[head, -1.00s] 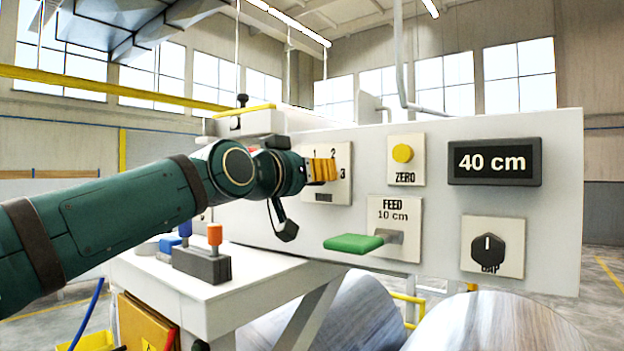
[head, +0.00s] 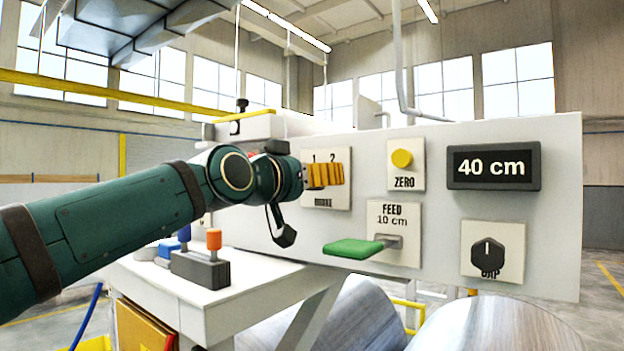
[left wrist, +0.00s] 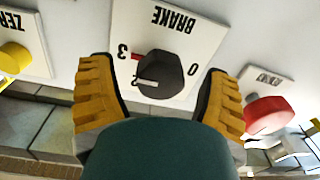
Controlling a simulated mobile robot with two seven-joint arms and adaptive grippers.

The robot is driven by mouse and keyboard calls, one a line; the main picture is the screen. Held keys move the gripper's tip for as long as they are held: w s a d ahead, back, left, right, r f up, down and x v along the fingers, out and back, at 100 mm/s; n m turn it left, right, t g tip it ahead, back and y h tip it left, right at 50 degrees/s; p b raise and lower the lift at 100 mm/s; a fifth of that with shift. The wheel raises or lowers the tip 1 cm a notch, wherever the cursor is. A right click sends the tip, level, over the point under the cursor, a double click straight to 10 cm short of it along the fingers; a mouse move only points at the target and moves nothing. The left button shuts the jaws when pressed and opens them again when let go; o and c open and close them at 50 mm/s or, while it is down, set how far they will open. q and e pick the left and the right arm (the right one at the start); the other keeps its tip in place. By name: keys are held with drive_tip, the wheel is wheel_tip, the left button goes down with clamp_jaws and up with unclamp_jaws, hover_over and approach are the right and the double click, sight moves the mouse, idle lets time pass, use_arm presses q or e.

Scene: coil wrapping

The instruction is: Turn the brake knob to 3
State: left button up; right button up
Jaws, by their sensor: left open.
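The brake plate (left wrist: 195,30) is upside down in the left wrist view, with 3 at left, 2 partly covered below and 0 at right. Its dark knob (left wrist: 165,75) sits in the middle. A pale bar on the knob lies by the 2, and a short red mark shows beside the 3. My left gripper (left wrist: 160,72) is open, a yellow-padded finger on each side of the knob with gaps to both. In the head view my left gripper (head: 325,175) covers the knob on the brake plate (head: 337,201). My right gripper is not in view.
A yellow ZERO button (head: 402,158), a 40 cm display (head: 493,164), a green-handled FEED lever (head: 353,248) and a GAP knob (head: 488,256) are on the same panel, right of my gripper. A red knob (left wrist: 268,115) shows in the left wrist view.

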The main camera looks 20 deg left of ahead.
use_arm(q)
drive_tip(key=v, duration=1.2)
